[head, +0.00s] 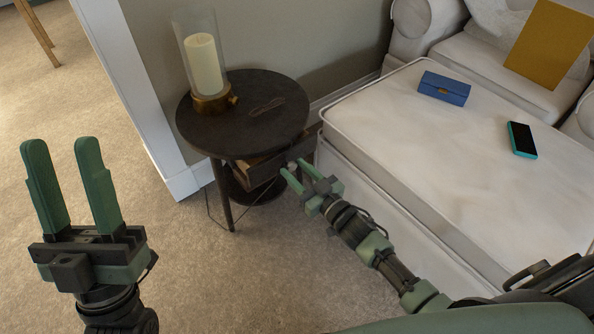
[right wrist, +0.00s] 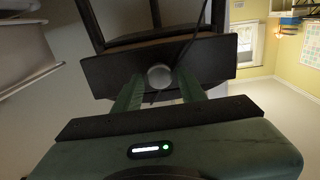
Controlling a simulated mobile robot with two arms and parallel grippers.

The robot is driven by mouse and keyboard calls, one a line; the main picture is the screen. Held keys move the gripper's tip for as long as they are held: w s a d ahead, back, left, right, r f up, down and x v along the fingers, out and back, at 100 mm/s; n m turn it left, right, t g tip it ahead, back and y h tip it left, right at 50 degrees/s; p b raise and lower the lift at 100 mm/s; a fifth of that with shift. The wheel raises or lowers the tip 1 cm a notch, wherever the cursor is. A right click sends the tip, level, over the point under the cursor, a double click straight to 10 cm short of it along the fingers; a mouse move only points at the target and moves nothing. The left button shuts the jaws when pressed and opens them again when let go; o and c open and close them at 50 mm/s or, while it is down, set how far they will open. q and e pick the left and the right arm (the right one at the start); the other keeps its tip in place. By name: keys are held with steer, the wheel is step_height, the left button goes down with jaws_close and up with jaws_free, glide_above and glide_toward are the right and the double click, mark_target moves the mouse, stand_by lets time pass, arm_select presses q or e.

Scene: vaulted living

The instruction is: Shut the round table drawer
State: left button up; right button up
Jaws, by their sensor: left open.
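The round table (head: 238,128) is dark wood, with its drawer (head: 262,168) standing partly open under the top. A pale round knob (head: 292,166) sits on the drawer front. In the right wrist view the dark drawer front (right wrist: 108,72) faces me, with the silver knob (right wrist: 159,77) in its middle. My right gripper (head: 298,173) is at the drawer front, its fingers apart on either side of the knob, with gaps visible. Whether the fingertips touch the front, I cannot tell. My left gripper (head: 62,145) is open and empty, well left of the table.
A glass candle holder (head: 208,75) and eyeglasses (head: 266,107) rest on the table top. A white ottoman (head: 440,150) stands close on the right, bearing a blue case (head: 444,88) and a phone (head: 521,139). A wall edge (head: 135,95) is at left. Carpet in front is clear.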

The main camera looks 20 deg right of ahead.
jaws_close()
stand_by(1.2)
